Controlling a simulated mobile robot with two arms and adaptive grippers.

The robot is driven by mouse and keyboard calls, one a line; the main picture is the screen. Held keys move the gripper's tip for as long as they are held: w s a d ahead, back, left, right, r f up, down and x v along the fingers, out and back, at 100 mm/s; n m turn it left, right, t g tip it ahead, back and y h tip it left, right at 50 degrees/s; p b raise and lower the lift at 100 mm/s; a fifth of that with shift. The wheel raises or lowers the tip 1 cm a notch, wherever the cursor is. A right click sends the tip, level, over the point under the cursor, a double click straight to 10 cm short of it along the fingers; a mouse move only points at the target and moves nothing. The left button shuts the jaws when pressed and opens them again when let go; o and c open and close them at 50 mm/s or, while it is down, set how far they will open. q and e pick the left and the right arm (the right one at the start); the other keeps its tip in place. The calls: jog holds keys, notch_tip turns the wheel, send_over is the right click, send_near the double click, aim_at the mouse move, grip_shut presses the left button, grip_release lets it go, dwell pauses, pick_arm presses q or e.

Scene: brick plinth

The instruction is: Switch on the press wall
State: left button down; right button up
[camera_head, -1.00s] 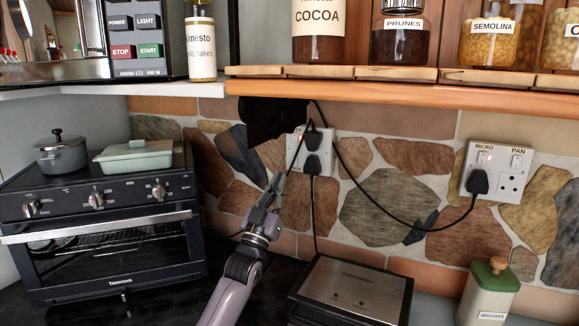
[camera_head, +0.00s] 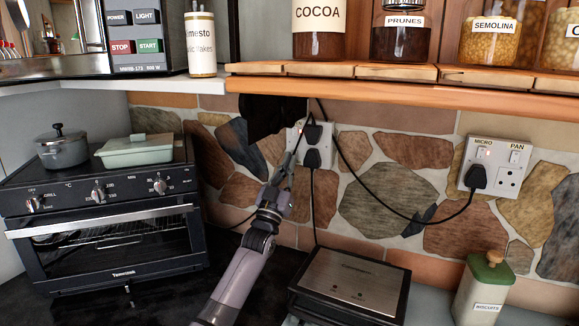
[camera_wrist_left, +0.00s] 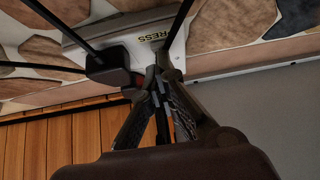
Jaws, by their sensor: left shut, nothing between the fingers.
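The white press wall socket (camera_head: 297,138) is on the stone wall with two black plugs in it. Its PRESS label shows in the left wrist view, on the socket plate (camera_wrist_left: 176,45). My left gripper (camera_head: 287,160) is shut and empty, its tips at the socket's left edge. In the left wrist view the closed fingertips (camera_wrist_left: 155,78) are close to the plate, beside a black plug (camera_wrist_left: 112,66); I cannot tell whether they touch it. The press switch is hidden behind the fingers and cable. The black and steel press (camera_head: 350,282) stands below the socket. My right gripper does not show.
Black cables (camera_head: 367,190) hang from the plugs, one running to the MICRO and PAN socket (camera_head: 493,170). A wooden shelf (camera_head: 400,92) with jars is above. A toaster oven (camera_head: 105,220) is left and a biscuit tin (camera_head: 485,290) right.

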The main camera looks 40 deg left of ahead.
pick_arm(q)
jog(key=b, duration=0.2)
jog(key=w+b, duration=0.1)
jog(key=shift+w+a+f+t+b, duration=0.1)
jog(key=shift+a+f+t+b, duration=0.05)
jog(key=shift+f+t+b, duration=0.2)
jog(key=shift+s, duration=0.2)
jog(key=v, duration=0.7)
jog(key=shift+f, duration=0.3)
